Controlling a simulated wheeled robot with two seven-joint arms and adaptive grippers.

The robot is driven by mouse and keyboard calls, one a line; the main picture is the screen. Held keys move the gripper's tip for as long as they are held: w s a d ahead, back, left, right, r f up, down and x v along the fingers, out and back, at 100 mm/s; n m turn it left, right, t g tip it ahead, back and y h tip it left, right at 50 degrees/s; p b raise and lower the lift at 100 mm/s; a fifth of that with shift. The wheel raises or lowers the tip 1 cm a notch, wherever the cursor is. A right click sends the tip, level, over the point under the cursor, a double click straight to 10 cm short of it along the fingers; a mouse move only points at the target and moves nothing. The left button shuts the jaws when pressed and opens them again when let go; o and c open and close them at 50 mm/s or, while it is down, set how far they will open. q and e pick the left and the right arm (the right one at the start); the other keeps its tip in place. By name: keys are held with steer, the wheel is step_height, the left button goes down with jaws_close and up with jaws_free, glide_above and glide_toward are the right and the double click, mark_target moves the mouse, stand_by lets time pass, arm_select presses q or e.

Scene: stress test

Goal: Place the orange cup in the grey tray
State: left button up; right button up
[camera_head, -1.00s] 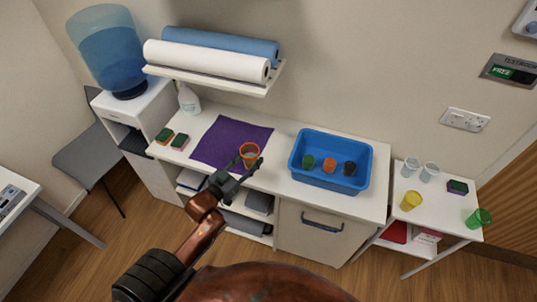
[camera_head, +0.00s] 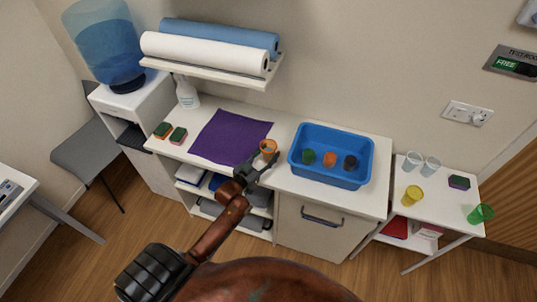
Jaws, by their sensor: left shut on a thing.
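An orange cup (camera_head: 268,146) is at the tip of my left gripper (camera_head: 266,159), which is shut on it. The gripper and cup are at the right edge of the purple mat, left of the blue tray. No grey tray shows; the open tray on the counter is blue (camera_head: 331,179). Inside it stand a green item (camera_head: 308,156), an orange item (camera_head: 330,159) and a black item (camera_head: 350,162), in a row. My right gripper is not in view.
The purple mat (camera_head: 230,137) lies bare on the white counter. Two sponges (camera_head: 170,133) lie at its left, with a spray bottle (camera_head: 186,92) behind. A paper roll shelf (camera_head: 210,72) overhangs the counter. A side table at right holds clear cups (camera_head: 422,164), a yellow cup (camera_head: 412,196) and a green cup (camera_head: 480,213).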

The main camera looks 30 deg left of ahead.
arm_select(q)
steer(key=shift+f, duration=0.25)
steer(key=o, duration=0.7)
steer(key=shift+o, duration=0.2)
steer(key=shift+r, duration=0.1)
